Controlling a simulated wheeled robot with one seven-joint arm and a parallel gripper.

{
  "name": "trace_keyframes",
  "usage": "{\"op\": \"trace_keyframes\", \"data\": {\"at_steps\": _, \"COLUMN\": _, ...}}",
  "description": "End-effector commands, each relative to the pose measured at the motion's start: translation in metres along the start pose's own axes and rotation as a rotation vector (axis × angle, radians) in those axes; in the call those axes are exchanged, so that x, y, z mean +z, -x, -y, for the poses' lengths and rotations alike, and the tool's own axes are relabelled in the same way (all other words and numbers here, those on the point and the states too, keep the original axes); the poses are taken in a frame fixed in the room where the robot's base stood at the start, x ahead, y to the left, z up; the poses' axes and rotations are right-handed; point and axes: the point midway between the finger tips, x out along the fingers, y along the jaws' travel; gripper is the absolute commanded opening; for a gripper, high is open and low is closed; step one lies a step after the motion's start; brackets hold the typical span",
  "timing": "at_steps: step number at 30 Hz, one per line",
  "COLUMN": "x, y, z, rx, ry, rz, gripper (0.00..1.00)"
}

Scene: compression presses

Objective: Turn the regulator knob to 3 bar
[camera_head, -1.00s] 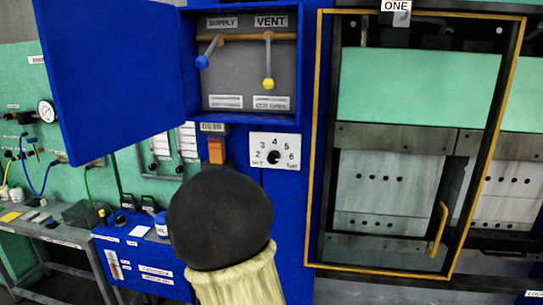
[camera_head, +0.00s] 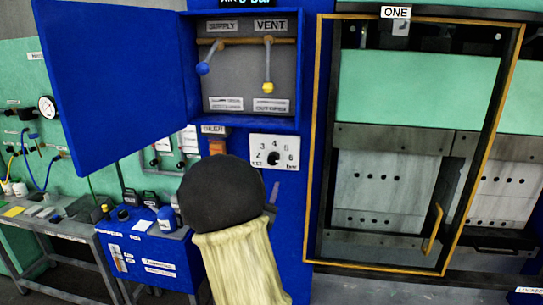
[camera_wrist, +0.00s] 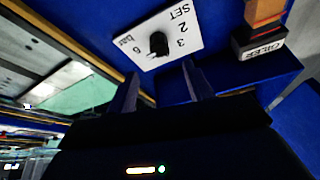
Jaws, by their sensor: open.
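The regulator knob (camera_head: 273,158) is a small black knob on a white dial plate (camera_head: 287,140) with numbers up to 6, on the blue panel. In the wrist view the knob (camera_wrist: 158,43) shows close up on its plate (camera_wrist: 180,40), upside down, with "SET", 2, 3, 6 and "bar" readable. Its exact pointer setting cannot be told. My gripper (camera_wrist: 161,76) is open and empty. Its two fingers point toward the knob, apart from it, with the knob between their lines. In the head view my arm hides most of the gripper.
An open blue door (camera_head: 115,75) hangs left of the valve box with the supply lever (camera_head: 203,68) and vent lever (camera_head: 268,87). An orange oiler block (camera_head: 217,147) is left of the dial. The framed press (camera_head: 415,90) stands to the right. A cluttered bench (camera_head: 50,230) is at left.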

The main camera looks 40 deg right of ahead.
Motion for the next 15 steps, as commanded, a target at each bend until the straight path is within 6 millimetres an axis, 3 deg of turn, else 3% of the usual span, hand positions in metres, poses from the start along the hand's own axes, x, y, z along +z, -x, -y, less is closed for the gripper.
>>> {"op": "trace_keyframes", "data": {"at_steps": 9, "x": -0.004, "y": -0.059, "z": 0.001, "rx": 0.002, "ry": 0.002, "rz": -0.001, "gripper": 0.52}}
{"op": "trace_keyframes", "data": {"at_steps": 15, "x": -0.002, "y": -0.084, "z": 0.0, "rx": 0.001, "ry": 0.002, "rz": 0.0, "gripper": 0.52}}
